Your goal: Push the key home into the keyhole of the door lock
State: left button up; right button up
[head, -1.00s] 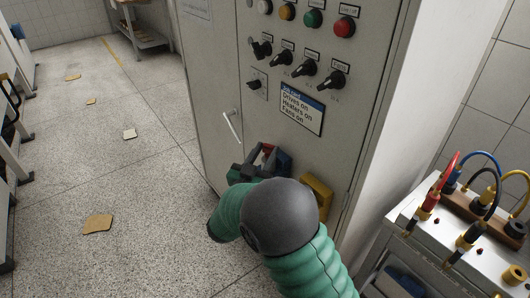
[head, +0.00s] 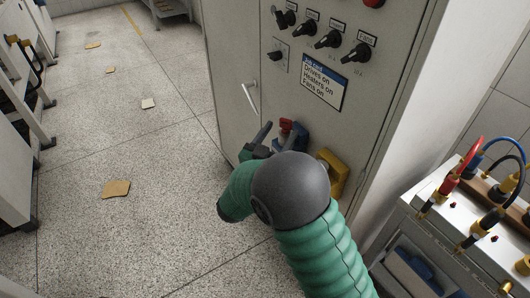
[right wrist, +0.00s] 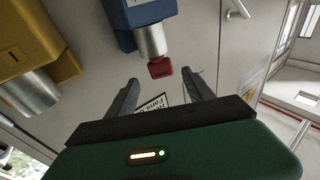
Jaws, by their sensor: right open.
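A red key (right wrist: 160,68) sits at the end of the silver barrel (right wrist: 151,40) of a blue lock (right wrist: 143,12) on the grey cabinet door. How deep it sits I cannot tell. In the head view the key (head: 286,125) shows just above my arm, against the blue lock (head: 303,136). My right gripper (right wrist: 163,88) is open and empty. Its two dark fingers point at the lock, one to each side of the key, which appears just beyond the tips. In the head view my wrist hides part of the gripper (head: 280,136). My left gripper is not in view.
A yellow lock (head: 332,175) with a silver barrel (right wrist: 30,97) is mounted beside the blue one. A door handle (head: 249,98), switches and a job card (head: 324,84) are on the cabinet. A trolley with cables (head: 465,215) stands right. The floor left is mostly clear.

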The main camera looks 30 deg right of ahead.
jog(key=p+v, duration=0.1)
jog(key=v, duration=1.3)
jog(key=shift+a, duration=0.25)
jog(key=shift+f, duration=0.1)
